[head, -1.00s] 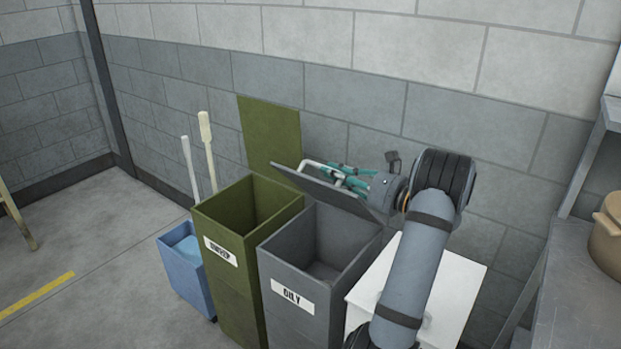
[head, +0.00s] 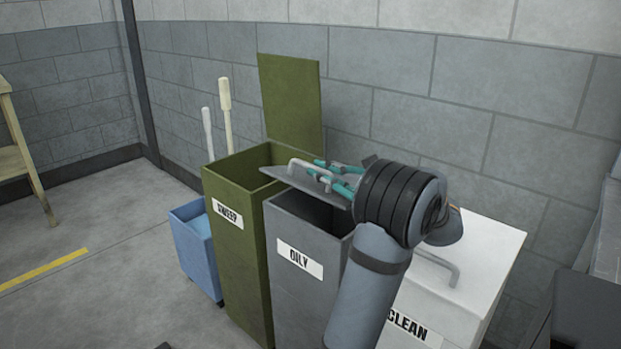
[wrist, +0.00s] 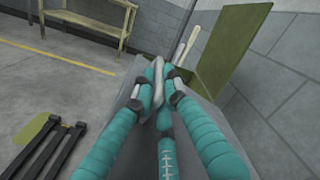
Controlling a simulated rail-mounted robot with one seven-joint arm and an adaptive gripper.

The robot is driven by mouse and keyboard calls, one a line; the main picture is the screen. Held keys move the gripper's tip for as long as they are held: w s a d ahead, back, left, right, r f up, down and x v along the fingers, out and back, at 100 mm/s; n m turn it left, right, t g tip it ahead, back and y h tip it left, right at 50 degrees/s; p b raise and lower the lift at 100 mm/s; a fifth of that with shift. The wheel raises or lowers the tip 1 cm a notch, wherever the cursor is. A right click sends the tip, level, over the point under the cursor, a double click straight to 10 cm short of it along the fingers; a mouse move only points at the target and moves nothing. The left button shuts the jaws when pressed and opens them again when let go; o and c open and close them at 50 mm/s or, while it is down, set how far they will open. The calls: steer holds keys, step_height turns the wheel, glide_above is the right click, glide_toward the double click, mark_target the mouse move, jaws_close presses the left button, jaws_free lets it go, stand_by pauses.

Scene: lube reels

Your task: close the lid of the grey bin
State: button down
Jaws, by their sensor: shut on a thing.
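The grey bin (head: 300,293), labelled OILY, stands between a green bin and a white bin. Its lid (head: 334,195) is partly lowered and tilts above the opening, with a dark gap still showing at the front. A light bar handle (head: 305,169) is on the lid's upper face. My gripper (head: 316,170), with teal fingers, is shut on this handle from the right. In the wrist view my gripper's teal fingers (wrist: 160,95) close around the handle (wrist: 158,80). My arm hides the right side of the lid and bin.
The green bin (head: 236,265), labelled SWEEP, stands at left with its lid (head: 290,103) upright. The white bin (head: 480,262), labelled CLEAN, is closed at right. A block wall is behind.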

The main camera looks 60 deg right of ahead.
steer(key=shift+a+f, duration=0.2)
stand_by(0.3)
steer(key=c, duration=1.8)
jaws_free()
steer(key=s, duration=0.4)
steer(key=s+a, duration=0.1)
steer(key=s, duration=0.7)
steer(key=shift+a, duration=0.4)
